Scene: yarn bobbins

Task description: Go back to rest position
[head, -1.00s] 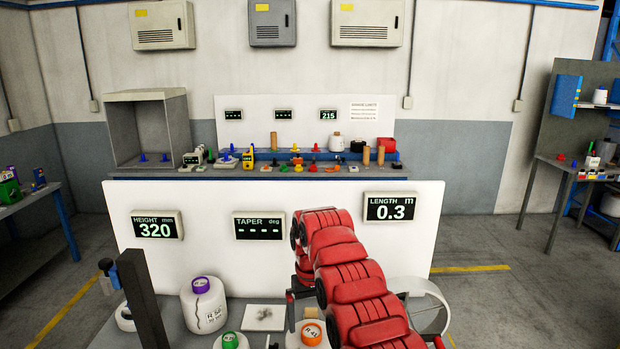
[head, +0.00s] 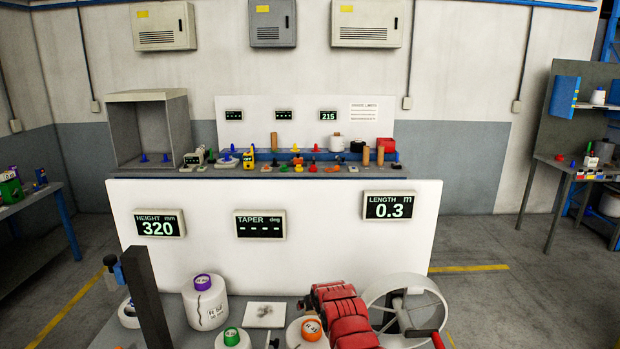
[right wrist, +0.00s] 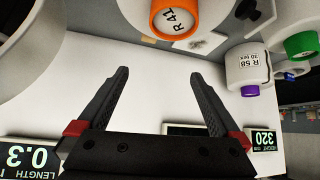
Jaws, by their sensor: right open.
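My right arm (head: 342,318) is red and low at the front right of the bench in the head view. Its gripper is hidden there. In the right wrist view my right gripper (right wrist: 158,73) is open, with nothing between its fingers and a white panel behind them. A white bobbin with an orange core (head: 310,329) stands just left of the arm; its label reads R 41 in the right wrist view (right wrist: 178,20). A bobbin with a purple core (head: 204,306) and one with a green core (head: 232,339) stand further left. My left gripper is not in view.
A white wheel (head: 432,296) stands right of the arm, close to it. A dark post (head: 146,300) rises at the left. Behind the bench is a white panel (head: 310,210) with displays reading 320 and 0.3. A flat pale pad (head: 264,315) lies between the bobbins.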

